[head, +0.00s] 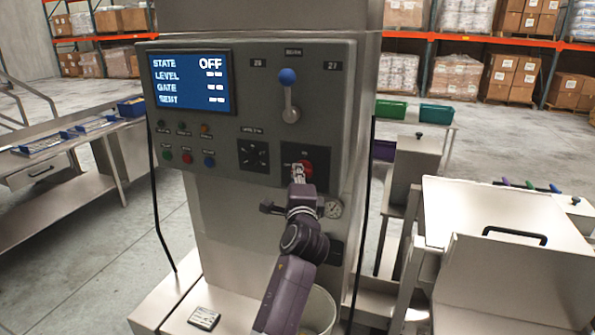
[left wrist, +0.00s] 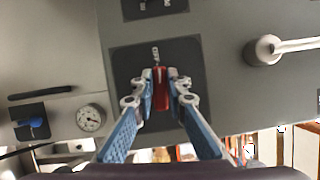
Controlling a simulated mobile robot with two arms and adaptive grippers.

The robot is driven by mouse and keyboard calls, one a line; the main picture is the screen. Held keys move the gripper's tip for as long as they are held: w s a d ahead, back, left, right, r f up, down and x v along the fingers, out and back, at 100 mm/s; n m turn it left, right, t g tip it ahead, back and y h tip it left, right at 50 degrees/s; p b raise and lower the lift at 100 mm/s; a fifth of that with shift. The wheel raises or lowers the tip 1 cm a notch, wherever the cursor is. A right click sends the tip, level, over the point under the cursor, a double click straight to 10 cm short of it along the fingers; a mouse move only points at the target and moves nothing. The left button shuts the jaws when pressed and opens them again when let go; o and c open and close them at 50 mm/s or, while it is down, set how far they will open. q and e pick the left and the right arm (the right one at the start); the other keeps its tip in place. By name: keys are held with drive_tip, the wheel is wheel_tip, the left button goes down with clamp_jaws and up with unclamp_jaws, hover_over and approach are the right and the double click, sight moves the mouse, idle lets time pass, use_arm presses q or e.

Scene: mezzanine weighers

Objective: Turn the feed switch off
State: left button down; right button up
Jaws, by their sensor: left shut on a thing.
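The feed switch is a red rotary handle (head: 307,168) on a dark square plate (head: 318,152) at the lower right of the grey control panel. In the left wrist view the red handle (left wrist: 161,90) stands between the two fingers. My left gripper (head: 299,172) is at the handle and shut on it; the fingers also show in the left wrist view (left wrist: 160,78). The gripper hides part of the handle in the head view. The blue screen (head: 190,82) reads STATE OFF, with dashes for the other lines. My right gripper is not in view.
A lever with a blue knob (head: 288,77) is above the switch. A black dial (head: 253,155) is to its left and a round gauge (head: 333,208) is below right. Small coloured buttons (head: 187,158) sit under the screen. A white bucket (head: 320,310) stands below.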

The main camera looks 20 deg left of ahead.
use_arm(q)
drive_tip(key=shift+n, duration=0.5)
drive_tip(key=shift+f+g+p, duration=0.15)
drive_tip(key=shift+g+p, duration=0.15)
drive_tip(key=c, duration=1.9)
unclamp_jaws()
drive_tip(key=shift+c, duration=0.2)
